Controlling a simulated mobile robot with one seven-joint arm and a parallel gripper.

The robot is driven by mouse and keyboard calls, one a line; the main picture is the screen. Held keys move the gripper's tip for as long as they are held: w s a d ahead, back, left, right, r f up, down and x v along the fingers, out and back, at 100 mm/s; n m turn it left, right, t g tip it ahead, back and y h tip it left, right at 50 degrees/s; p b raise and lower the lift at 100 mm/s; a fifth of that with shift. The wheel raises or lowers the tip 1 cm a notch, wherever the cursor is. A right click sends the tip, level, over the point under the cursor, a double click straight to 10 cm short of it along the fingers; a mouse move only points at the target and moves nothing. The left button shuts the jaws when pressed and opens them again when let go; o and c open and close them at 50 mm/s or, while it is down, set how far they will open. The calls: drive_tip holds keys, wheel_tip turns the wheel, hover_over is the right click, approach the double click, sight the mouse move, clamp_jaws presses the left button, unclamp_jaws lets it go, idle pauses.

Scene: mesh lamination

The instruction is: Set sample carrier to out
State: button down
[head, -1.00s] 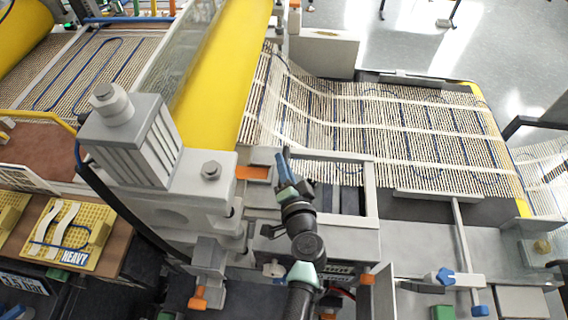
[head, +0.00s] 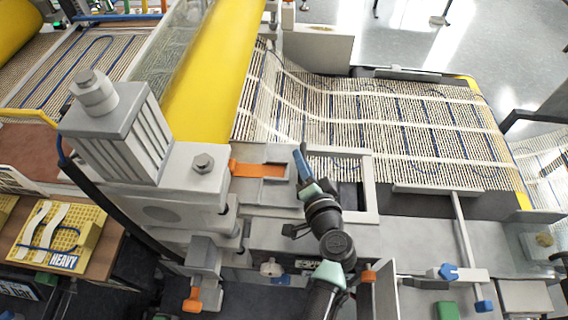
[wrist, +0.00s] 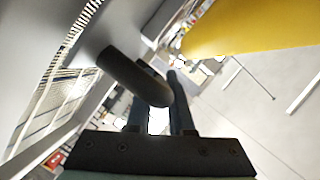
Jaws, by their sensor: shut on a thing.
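The sample carrier seems to be the slide in the pale grey frame (head: 368,190) between the yellow roller and the mesh bed; I cannot make out its full outline. An orange strip (head: 257,169) lies exposed at the left of this frame. My gripper (head: 302,162) is over the frame's opening, just right of the orange strip. In the wrist view, a dark round-ended bar (wrist: 130,74) lies at my gripper (wrist: 160,100), crossing the left finger. The gripper is shut on this bar, which looks like a handle. Its contact is partly hidden.
The yellow roller (head: 208,75) and a grey motor block (head: 115,130) stand to the left. The mesh (head: 400,125) runs behind and right. A blue knob (head: 448,271) and a thin rod (head: 464,235) are at the right. A yellow board marked HEAVY (head: 60,238) lies far left.

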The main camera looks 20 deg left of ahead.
drive_tip(key=w+d+b, duration=0.2)
drive_tip(key=d+b, duration=0.2)
drive_tip(key=d, duration=0.4)
drive_tip(key=w+d+b, duration=0.2)
drive_tip(key=d+b, duration=0.3)
drive_tip(key=d, duration=0.3)
drive_tip(key=shift+w+d, duration=0.35)
drive_tip(key=shift+d, duration=0.05)
drive_tip(key=c, duration=0.8)
unclamp_jaws()
drive_tip(key=shift+d, duration=0.15)
drive_tip(key=b+v, duration=0.2)
drive_tip(key=v, duration=1)
drive_tip(key=shift+s+d+r+b, duration=0.15)
drive_tip(key=shift+s+b, duration=0.2)
drive_tip(key=shift+s, duration=0.05)
